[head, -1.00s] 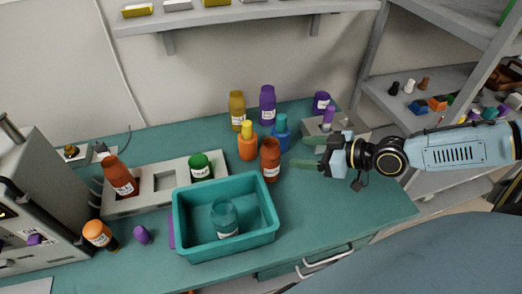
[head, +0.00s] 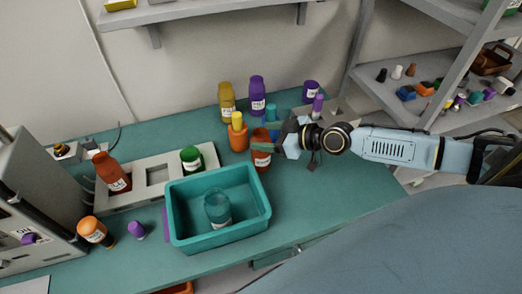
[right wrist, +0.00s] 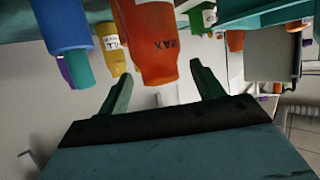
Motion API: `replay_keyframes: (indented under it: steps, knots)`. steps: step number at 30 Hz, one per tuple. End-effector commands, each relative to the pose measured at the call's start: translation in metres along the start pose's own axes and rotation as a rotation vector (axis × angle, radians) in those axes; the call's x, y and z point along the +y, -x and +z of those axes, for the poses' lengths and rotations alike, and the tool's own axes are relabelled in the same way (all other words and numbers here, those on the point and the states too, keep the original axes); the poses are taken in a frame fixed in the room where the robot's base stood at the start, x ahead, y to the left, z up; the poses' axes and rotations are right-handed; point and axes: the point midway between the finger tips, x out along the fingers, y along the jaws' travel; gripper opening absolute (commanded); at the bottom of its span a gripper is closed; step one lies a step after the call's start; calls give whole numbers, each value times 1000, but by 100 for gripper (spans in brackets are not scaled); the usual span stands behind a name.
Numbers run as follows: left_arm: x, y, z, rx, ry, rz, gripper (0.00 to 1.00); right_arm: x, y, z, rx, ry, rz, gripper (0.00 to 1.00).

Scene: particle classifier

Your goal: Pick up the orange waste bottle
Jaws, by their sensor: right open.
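A dark orange bottle (head: 261,160) with a white label stands upright on the teal table, behind the teal bin. In the right wrist view, an orange bottle (right wrist: 148,42) with dark lettering extends between the tips of the open right gripper (right wrist: 160,72); contact is not clear. Another orange bottle (head: 113,173) tilts on the grey rack, and a lighter orange one (head: 95,232) is at the left. The label words are too small to confirm. My left gripper is out of view.
An orange bottle with a yellow cap (head: 238,135), a yellow bottle (head: 227,101) and a purple bottle (head: 257,96) stand close behind. A blue bottle (right wrist: 62,25) is close beside the fingers. The teal bin (head: 190,244) holds a teal jar.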

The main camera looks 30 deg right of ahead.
Motion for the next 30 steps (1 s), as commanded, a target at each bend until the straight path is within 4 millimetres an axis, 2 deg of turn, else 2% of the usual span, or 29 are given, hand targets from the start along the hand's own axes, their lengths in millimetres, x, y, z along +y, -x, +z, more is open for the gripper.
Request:
replay_keyframes:
  steps: [7,17,30]
  knots:
    - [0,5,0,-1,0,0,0,0,-34,-2,5,-2,1,67]
    - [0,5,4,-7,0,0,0,0,-40,0,1,0,0,67]
    - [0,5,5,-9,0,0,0,0,-40,0,1,0,0,9]
